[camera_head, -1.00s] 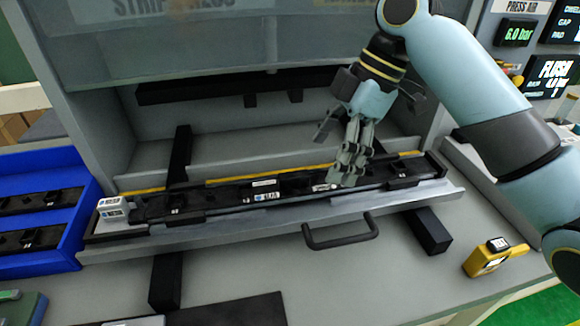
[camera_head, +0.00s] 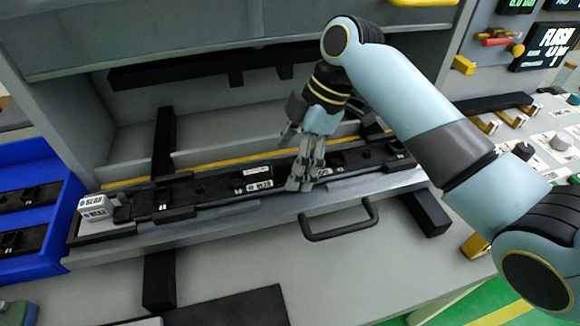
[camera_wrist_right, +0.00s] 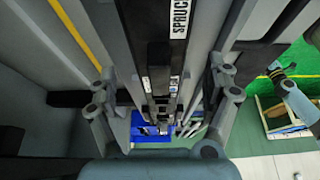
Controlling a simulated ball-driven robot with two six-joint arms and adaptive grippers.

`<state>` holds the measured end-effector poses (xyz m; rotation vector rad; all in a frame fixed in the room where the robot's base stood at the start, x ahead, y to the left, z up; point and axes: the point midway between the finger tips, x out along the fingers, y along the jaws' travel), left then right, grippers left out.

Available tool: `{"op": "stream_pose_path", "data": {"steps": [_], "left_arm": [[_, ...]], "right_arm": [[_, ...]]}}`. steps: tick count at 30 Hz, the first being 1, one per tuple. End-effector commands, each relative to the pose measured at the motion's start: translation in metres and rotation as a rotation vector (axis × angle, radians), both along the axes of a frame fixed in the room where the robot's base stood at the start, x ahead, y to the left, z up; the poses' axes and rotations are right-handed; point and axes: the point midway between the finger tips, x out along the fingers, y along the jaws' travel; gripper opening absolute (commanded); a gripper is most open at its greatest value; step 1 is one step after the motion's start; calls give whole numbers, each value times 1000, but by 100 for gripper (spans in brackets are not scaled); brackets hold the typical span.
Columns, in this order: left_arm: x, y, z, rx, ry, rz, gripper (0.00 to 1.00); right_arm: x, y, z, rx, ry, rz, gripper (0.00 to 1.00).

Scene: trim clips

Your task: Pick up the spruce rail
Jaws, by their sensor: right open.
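The spruce rail (camera_head: 205,188) is a long black strip lying in a grey tray with a front handle (camera_head: 340,222). In the right wrist view the rail (camera_wrist_right: 157,25) carries a white label reading SPRUCE and runs away between my fingers. My right gripper (camera_head: 303,182) points down over the rail, right of its small white labels. In the wrist view my right gripper (camera_wrist_right: 163,95) is open, one finger on each side of the rail. I cannot tell whether the fingers touch it. The gripper hides part of the rail in the head view. My left gripper is out of view.
A white labelled block (camera_head: 95,207) sits at the tray's left end. A blue bin (camera_head: 50,254) with black parts stands at the left. The machine's grey housing (camera_head: 250,62) overhangs the back. Control panels and knobs are at the right. The grey bench front (camera_head: 355,275) is mostly clear.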

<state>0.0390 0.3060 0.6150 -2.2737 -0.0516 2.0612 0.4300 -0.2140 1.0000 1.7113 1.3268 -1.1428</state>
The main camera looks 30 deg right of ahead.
Motion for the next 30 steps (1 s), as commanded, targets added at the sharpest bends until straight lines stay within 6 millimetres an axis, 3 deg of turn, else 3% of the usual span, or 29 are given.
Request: {"op": "stream_pose_path", "data": {"steps": [4, 11, 27, 30], "left_arm": [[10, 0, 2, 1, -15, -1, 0], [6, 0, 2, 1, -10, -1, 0], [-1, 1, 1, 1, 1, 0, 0], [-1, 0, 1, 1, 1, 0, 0]], "right_arm": [[1, 5, -13, -1, 0, 0, 85], [1, 5, -15, -2, -1, 1, 85], [1, 5, -14, -2, 0, 0, 14], [2, 5, -14, -2, -2, 0, 11]]}}
